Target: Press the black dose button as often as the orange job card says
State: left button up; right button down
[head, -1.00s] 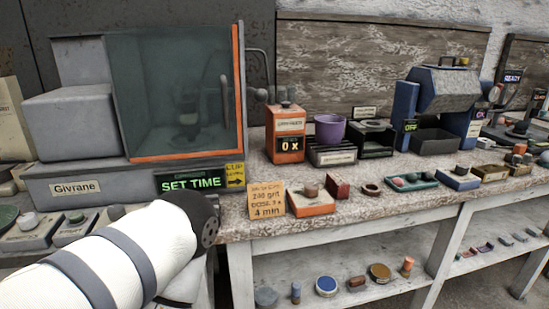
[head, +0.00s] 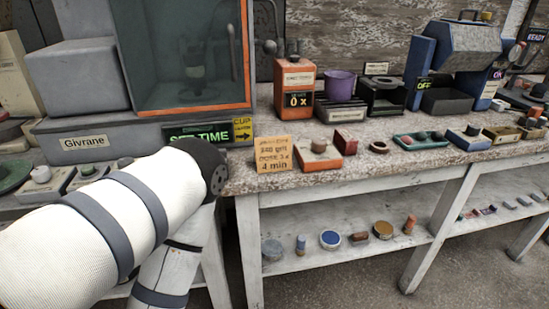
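The orange job card (head: 273,155) stands at the front edge of the bench; its small print is blurred, but it seems to read "200 grit", "DOSE 3 x" and "4 min". Behind it is an orange dispenser (head: 294,78) whose dark display (head: 299,100) reads "0 x". A dark knob (head: 293,48) shows on top of the dispenser; I cannot tell for sure that it is the black dose button. My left arm comes in from the lower left and bends at a dark joint in front of the bench. Neither gripper is in view.
A grey Givrane cabinet (head: 85,143) with a glass front stands at left, its display (head: 198,134) reading "SET TIME". A purple cup (head: 339,84) stands right of the dispenser. Several small blocks and trays line the bench (head: 350,177). A lower shelf (head: 340,263) holds small discs.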

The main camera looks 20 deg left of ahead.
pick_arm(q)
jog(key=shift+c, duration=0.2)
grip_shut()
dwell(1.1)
